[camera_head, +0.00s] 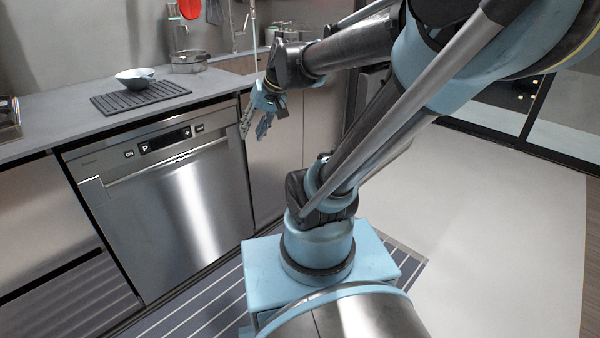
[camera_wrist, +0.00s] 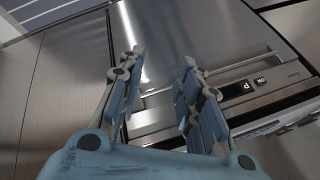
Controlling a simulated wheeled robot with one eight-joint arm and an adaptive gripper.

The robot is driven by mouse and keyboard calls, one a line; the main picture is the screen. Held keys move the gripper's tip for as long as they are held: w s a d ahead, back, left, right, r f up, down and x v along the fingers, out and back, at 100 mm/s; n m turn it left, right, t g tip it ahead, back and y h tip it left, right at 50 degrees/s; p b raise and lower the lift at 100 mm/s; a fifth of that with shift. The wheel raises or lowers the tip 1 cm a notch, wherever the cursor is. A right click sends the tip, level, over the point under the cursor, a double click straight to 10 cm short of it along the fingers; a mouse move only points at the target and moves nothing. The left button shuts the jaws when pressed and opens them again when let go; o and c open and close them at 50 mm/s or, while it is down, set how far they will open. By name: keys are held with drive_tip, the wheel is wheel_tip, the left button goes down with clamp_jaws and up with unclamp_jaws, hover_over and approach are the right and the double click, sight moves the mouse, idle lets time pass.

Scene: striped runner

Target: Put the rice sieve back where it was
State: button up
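A round metal vessel (camera_head: 188,66) stands farther back near the tap. I cannot tell for certain which of the two is the rice sieve. My gripper (camera_head: 254,124) hangs in front of the counter, right of the dishwasher front and apart from both vessels. In the wrist view my gripper (camera_wrist: 163,58) has its fingers spread, with nothing between them. Neither vessel shows in the wrist view.
The counter (camera_head: 50,112) runs along the left above a steel dishwasher (camera_head: 175,205). A tap (camera_head: 240,28) and a red utensil (camera_head: 190,9) are at the back. A dark tray (camera_head: 9,118) is at the left edge. The pale floor (camera_head: 510,200) on the right is clear.

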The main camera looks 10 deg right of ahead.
drive_tip(key=s+d+f+m+g+h, duration=0.1)
drive_tip(key=s+d+f+h, duration=0.3)
drive_tip(key=s+d+f, duration=0.6)
drive_tip(key=shift+s+d+h, duration=0.3)
drive_tip(key=shift+s+d, duration=0.55)
drive_tip(key=shift+s, duration=0.25)
drive_tip(key=shift+w+f+g, duration=0.2)
drive_tip(key=shift+w+g, duration=0.1)
drive_tip(key=shift+w, duration=0.2)
